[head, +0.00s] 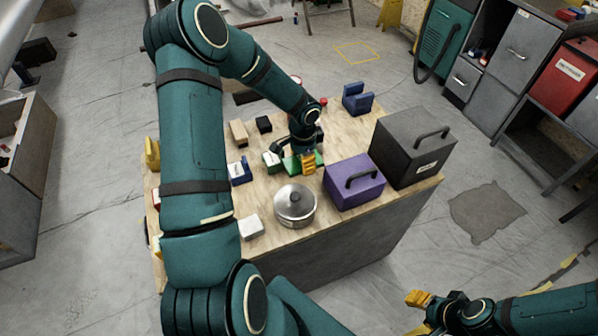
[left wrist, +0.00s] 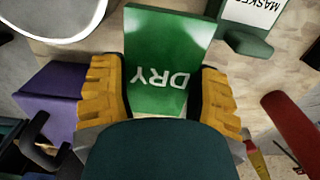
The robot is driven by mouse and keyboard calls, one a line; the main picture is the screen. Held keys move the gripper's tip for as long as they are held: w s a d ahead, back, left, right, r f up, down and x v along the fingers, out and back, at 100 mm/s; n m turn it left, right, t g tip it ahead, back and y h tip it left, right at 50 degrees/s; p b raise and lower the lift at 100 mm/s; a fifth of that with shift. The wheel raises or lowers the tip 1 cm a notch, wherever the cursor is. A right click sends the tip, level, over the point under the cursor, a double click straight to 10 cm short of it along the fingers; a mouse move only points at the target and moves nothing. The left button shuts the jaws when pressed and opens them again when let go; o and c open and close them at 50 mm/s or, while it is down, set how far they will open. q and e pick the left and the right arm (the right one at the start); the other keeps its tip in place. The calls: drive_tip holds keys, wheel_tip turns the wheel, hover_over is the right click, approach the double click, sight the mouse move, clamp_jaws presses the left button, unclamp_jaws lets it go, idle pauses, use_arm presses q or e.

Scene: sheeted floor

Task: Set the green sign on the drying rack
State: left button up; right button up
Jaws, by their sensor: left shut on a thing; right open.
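The green sign (left wrist: 168,45) bears the word DRY in white, upside down in the left wrist view. In the head view it shows as a green patch (head: 291,164) under my left gripper (head: 306,162), above or on the wooden table. In the left wrist view my left gripper's yellow fingers (left wrist: 163,95) are shut on the sign from both sides. My right gripper (head: 419,312) is open and empty, low at the right, away from the table. I cannot tell which thing is the drying rack.
A green holder with a white label (left wrist: 252,14) is close to the sign.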

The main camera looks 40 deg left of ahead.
sight(303, 176)
use_arm(q)
wheel_tip(303, 176, down, 6)
drive_tip(key=shift+w+f+b, duration=0.1)
drive_tip(key=shift+b, duration=0.55)
drive_tip(key=shift+c, duration=0.5)
drive_tip(key=o, duration=1.1)
drive_tip(key=shift+r, duration=0.2)
